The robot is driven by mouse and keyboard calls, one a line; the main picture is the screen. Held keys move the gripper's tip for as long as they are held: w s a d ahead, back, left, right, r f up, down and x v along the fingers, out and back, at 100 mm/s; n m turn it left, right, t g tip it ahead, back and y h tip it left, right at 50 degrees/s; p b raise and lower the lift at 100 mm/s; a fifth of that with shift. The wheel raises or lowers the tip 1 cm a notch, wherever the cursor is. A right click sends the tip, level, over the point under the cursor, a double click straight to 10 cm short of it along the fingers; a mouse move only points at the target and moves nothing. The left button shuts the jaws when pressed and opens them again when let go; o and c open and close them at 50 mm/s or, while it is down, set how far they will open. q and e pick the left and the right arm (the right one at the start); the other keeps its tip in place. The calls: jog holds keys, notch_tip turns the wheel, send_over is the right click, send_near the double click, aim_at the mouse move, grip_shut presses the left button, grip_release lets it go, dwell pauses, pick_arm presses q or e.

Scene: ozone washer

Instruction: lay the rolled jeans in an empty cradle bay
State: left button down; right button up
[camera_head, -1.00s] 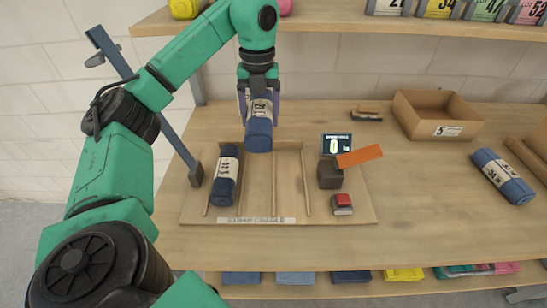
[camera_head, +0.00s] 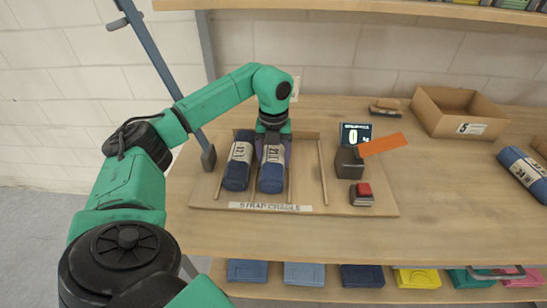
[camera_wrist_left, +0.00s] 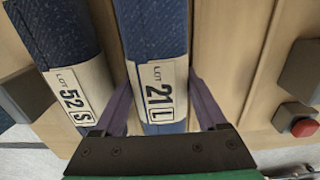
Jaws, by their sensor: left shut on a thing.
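The rolled jeans (camera_head: 271,178), dark blue with a pale LOT 21 L band, lie lengthwise at the middle bay of the strap cradle (camera_head: 360,207). They also fill the middle of the left wrist view (camera_wrist_left: 156,35). My left gripper (camera_head: 272,148) points down over their far part, its purple fingers on both sides of the roll, shut on it. Whether the roll fully touches the cradle floor I cannot tell. Another rolled pair (camera_head: 238,165), marked 52 S in the wrist view (camera_wrist_left: 60,60), lies in the left bay. The right bay (camera_head: 307,170) is empty. My right gripper is not in view.
A small display (camera_head: 353,135), a dark block with an orange flag (camera_head: 384,145) and a red button (camera_head: 363,189) stand right of the bays. An open cardboard box (camera_head: 460,112) is at the back right. Another jeans roll (camera_head: 525,172) lies at the right edge.

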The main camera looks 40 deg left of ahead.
aim_at(274, 152)
pick_arm(q)
grip_release()
jog(key=shift+s, duration=0.1)
notch_tip(274, 152, up, 8)
jog(key=shift+f, duration=0.15)
notch_tip(274, 152, up, 5)
jog(key=shift+f+p, duration=0.2)
jog(key=shift+p, duration=0.95)
